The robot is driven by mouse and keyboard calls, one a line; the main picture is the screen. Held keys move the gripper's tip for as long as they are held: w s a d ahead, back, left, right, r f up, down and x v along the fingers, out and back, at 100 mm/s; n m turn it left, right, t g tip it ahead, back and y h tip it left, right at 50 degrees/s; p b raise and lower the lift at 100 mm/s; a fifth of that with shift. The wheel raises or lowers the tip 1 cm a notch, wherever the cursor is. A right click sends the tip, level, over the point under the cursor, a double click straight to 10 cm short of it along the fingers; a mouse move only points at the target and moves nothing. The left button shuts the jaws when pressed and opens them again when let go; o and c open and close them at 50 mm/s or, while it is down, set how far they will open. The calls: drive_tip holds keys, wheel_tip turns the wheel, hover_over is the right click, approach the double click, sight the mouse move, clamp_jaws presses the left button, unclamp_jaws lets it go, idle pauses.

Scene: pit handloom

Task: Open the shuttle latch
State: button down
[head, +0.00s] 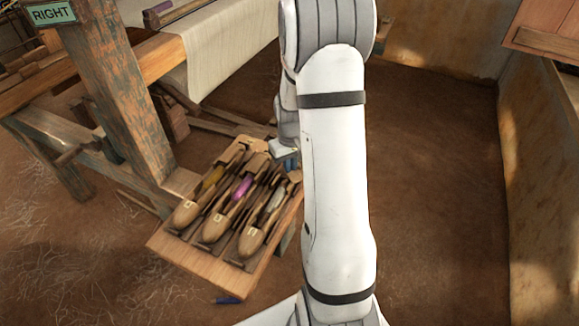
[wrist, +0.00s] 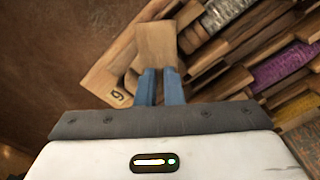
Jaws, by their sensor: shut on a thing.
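Three wooden shuttles lie side by side on a wooden tray (head: 168,250) in the head view. They carry a yellow bobbin (head: 212,178), a purple bobbin (head: 242,187) and a pale grey bobbin (head: 272,202). In the wrist view, my gripper (wrist: 160,74) has its blue fingers close together on a flat wooden flap (wrist: 157,45), which seems to be the latch. The flap lies beside the shuttle with the grey bobbin (wrist: 224,12). In the head view my gripper (head: 288,164) is at the tray's far right end, partly hidden by my arm.
The loom's wooden post (head: 118,90) with a RIGHT sign (head: 51,13) stands left of the tray. White cloth (head: 225,50) stretches behind. A mud wall (head: 545,180) bounds the right side. The earth floor (head: 435,180) between is clear.

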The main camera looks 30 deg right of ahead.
drive_tip(key=n, duration=0.3)
drive_tip(key=shift+n, duration=0.3)
drive_tip(key=shift+n+b, duration=0.4)
drive_tip(key=shift+n, duration=1.5)
drive_tip(key=c, duration=1.8)
unclamp_jaws()
drive_tip(key=shift+r+p, duration=0.3)
drive_tip(key=shift+r, duration=3.6)
